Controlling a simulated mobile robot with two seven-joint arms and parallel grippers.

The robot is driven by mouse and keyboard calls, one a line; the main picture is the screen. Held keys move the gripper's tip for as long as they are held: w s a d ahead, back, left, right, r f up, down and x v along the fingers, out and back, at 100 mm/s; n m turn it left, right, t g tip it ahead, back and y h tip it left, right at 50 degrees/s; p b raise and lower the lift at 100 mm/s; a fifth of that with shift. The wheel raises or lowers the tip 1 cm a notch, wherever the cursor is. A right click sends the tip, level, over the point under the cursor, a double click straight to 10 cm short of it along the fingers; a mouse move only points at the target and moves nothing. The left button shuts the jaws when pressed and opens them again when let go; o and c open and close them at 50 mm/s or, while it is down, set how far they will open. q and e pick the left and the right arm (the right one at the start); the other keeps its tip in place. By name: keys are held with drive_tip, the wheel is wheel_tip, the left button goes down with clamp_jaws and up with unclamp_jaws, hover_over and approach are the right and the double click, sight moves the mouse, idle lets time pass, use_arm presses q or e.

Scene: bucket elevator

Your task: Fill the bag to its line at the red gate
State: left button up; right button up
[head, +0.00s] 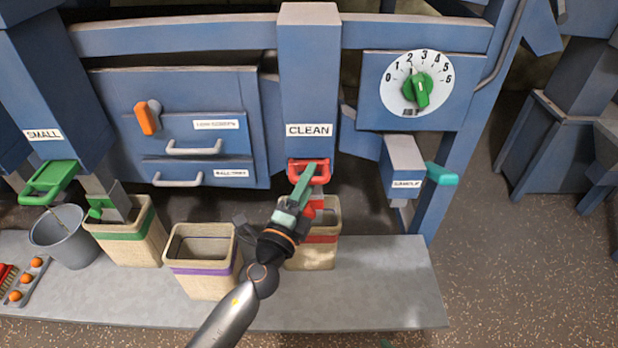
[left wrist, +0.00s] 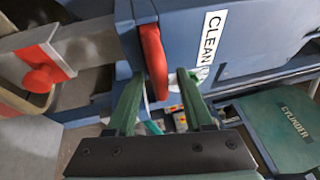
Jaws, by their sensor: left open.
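The red gate handle (head: 309,172) sits at the foot of the blue chute marked CLEAN. A beige bag with a red band (head: 322,239) stands below it on the grey ledge. My arm covers part of the bag, and its fill level is hidden. My left gripper (head: 309,172) is open at the red handle. In the left wrist view its green fingers (left wrist: 160,88) stand apart on either side of the red handle (left wrist: 153,62), with a gap to at least one finger. My right gripper is not in view.
A bag with a purple band (head: 200,269), a bag with a green band (head: 128,236) and a grey bucket (head: 64,238) stand left along the ledge. A green gate handle (head: 48,183) is under SMALL. The grey ledge (head: 390,280) is bare at right. A green-pointer dial (head: 418,85) is upper right.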

use_arm(q)
drive_tip(key=shift+w+d, duration=0.1)
drive_tip(key=shift+w, duration=0.2)
clamp_jaws()
idle(1.3)
